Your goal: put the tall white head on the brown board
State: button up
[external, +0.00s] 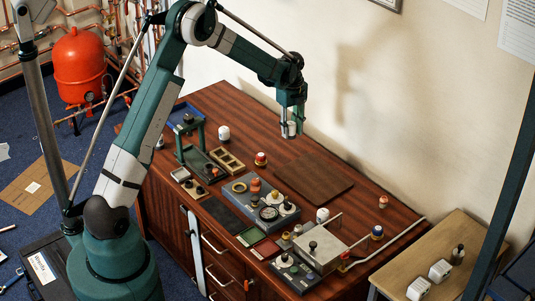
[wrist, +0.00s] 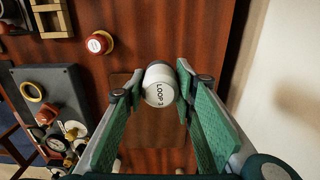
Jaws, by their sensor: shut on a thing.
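In the external view my gripper (external: 291,124) holds the white head (external: 290,130) in the air over the back of the bench. The brown board (external: 314,181) lies flat on the bench, below and a little to the right of the gripper in that view. In the wrist view the board (wrist: 153,132) shows below the head, between the fingers, partly hidden by them. Nothing is seen lying on it.
A white head (external: 223,132) stands at the back left and another (external: 322,214) in front of the board. A red-and-white head (external: 260,158) is left of the board. A grey panel with gauges (external: 262,202) lies in front. The wall is close behind the bench.

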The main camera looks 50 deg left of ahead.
jog(key=r+b, duration=0.1)
jog(key=b, duration=0.2)
send_over(314, 178)
jog(key=shift+w+r+m, duration=0.1)
jog(key=shift+m, duration=0.3)
jog(key=shift+a+f+b, duration=0.1)
jog(key=shift+f+b, duration=0.25)
jog(key=shift+f, duration=2.8)
jog(key=shift+f, duration=0.1)
jog(key=shift+f+b, duration=0.4)
jog(key=shift+f, duration=1.35)
jog(key=shift+f, duration=0.2)
jog(key=o, duration=0.9)
jog(key=shift+r, duration=0.1)
